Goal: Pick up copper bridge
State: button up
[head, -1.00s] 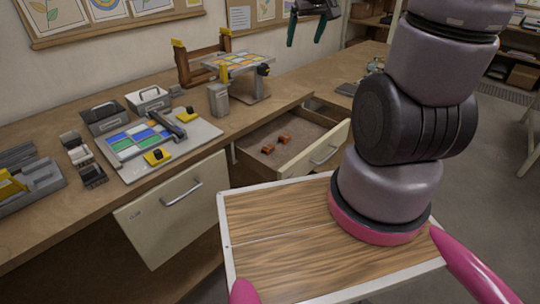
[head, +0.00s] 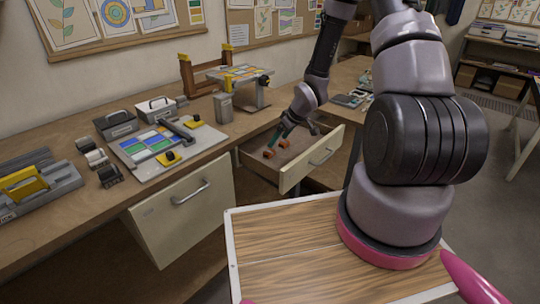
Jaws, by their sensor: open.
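Copper-coloured pieces lie in the open drawer (head: 285,183): one small piece (head: 268,153) sits to the left and another (head: 284,143) to the right and farther back. I cannot tell whether they are parts of one copper bridge. My gripper (head: 291,136) is open and reaches down over the drawer, with one teal finger slanting down close to the copper pieces and the other finger to the right. I cannot tell whether a finger touches them. Nothing shows between the fingers. The gripper hides part of the drawer's back.
A board with coloured tiles (head: 150,146) lies to the left. A lower cabinet front with a handle (head: 183,214) stands left of the drawer.

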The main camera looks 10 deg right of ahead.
aim_at(269, 151)
jog(key=x, duration=0.8)
jog(key=shift+w+f, duration=0.2)
grip_shut()
jog(key=shift+r, duration=0.1)
notch_tip(269, 151, up, 10)
dwell(0.3)
jog(key=shift+r, duration=1.45)
jog(key=shift+a, duration=0.15)
